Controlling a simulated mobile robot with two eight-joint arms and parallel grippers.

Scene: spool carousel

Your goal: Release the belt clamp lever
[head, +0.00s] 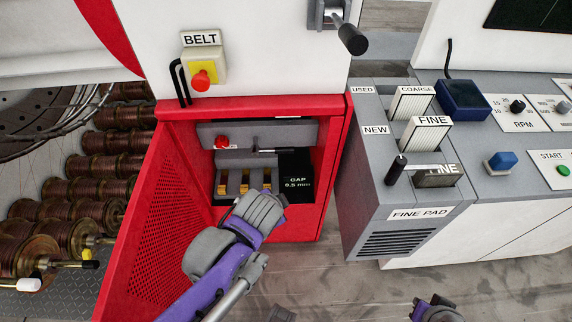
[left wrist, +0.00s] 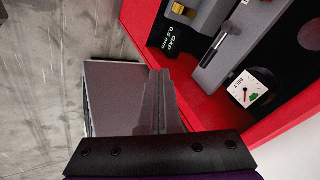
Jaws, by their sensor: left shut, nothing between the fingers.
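A thin lever with a black grip (head: 283,150) lies across the grey panel inside the open red cabinet (head: 338,160). I take it for the belt clamp lever, though no label on it shows. It also shows in the left wrist view as a black grip with a bright metal rod (left wrist: 222,42). My left gripper (head: 262,208) is in front of the cabinet's lower opening, below the lever and apart from it. Its fingers (left wrist: 152,85) are shut and empty in the left wrist view. Part of my right arm's end (head: 437,309) shows at the bottom edge; its fingers cannot be made out.
A red knob (head: 221,142) sits left of the lever, above several brass pieces (head: 244,181). The red perforated door (head: 165,230) stands open at left.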

